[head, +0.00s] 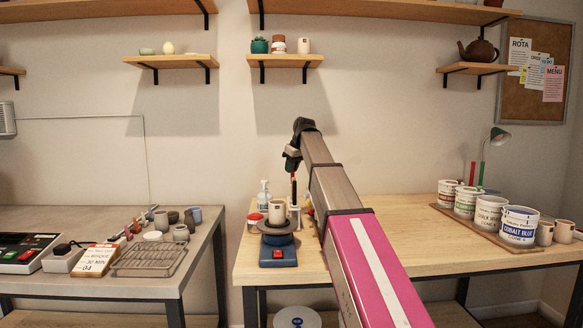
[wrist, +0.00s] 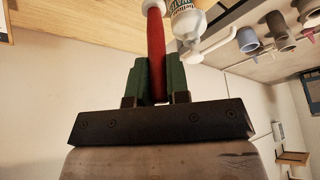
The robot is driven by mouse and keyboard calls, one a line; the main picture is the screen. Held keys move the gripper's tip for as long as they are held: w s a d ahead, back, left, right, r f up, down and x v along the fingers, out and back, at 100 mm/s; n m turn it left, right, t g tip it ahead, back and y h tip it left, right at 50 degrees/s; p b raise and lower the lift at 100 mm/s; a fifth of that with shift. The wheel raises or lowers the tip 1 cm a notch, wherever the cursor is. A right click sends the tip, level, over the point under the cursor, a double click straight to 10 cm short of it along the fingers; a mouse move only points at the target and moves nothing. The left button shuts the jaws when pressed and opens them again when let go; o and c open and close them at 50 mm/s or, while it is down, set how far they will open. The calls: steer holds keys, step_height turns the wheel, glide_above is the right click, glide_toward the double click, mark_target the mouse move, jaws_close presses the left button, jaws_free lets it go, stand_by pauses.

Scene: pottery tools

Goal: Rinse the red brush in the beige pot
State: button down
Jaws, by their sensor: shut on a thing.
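My gripper (head: 292,166) is above the left end of the wooden table, pointing down. In the wrist view its green fingers (wrist: 157,72) are shut on the red handle of the red brush (wrist: 156,38). In the head view the brush (head: 294,187) hangs roughly upright below the fingers, and its lower end is hard to make out. A beige pot (head: 277,212) stands on a dark turntable with a blue base, just left of and below the brush. I cannot tell whether the brush tip is over any vessel.
A white pump bottle (head: 263,196) and a red-lidded jar (head: 255,219) stand left of the pot. Large labelled tubs (head: 519,225) stand on a board at the right. The grey table (head: 205,238) at the left holds a wire rack and small pots. The wooden table's middle is clear.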

steer(key=shift+f, duration=2.7)
stand_by(1.2)
steer(key=c, duration=1)
jaws_free()
steer(key=v, duration=1)
steer(key=shift+s+d+r, duration=0.15)
steer(key=shift+r, duration=0.2)
